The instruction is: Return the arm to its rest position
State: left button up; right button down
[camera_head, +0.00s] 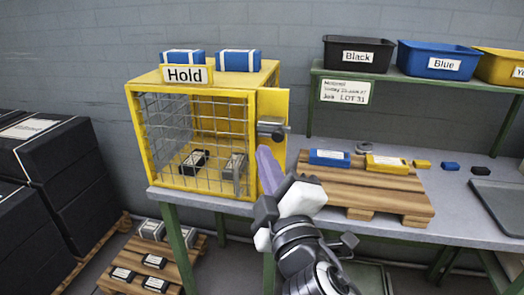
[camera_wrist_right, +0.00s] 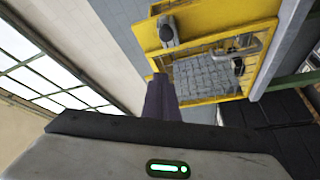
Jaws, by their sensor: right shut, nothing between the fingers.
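My right gripper (camera_head: 268,168) reaches up from the bottom of the head view. Its purple fingers are shut with nothing between them. They stand in front of the yellow cage's right side, near the latch (camera_head: 272,129); whether they touch it I cannot tell. In the right wrist view the shut fingers (camera_wrist_right: 161,97) point toward the yellow cage (camera_wrist_right: 205,60). The cage also shows in the head view (camera_head: 133,140), with its mesh front and a "Hold" sign (camera_head: 186,75). A black box (camera_head: 193,161) and a grey box (camera_head: 234,166) are inside. My left gripper is not in view.
A wooden pallet (camera_head: 375,190) on the bench (camera_head: 450,210) carries a blue box (camera_head: 329,157) and a yellow box (camera_head: 388,163). Black (camera_head: 358,53), blue (camera_head: 437,60) and yellow bins stand on the shelf. A dark tray (camera_head: 500,203) lies at right. Black stacks stand at left.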

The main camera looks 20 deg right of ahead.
jog(key=shift+s, duration=0.1)
dwell(0.3)
jog(key=s+a+f+m+g+y, duration=0.1)
jog(key=s+f+g, duration=0.15)
jog(key=f, duration=0.95)
jog(key=s+f+m+g+y, duration=0.1)
jog(key=f+m+g+y, duration=0.15)
jog(key=f, duration=0.85)
jog(key=s+d+f+m+g, duration=0.2)
jog(key=s+f+m+g, duration=0.4)
jog(key=s+f, duration=1.3)
notch_tip(320, 180, down, 3)
jog(key=shift+d+f+m, duration=0.1)
jog(key=shift+d+m, duration=0.1)
jog(key=shift+m, duration=0.15)
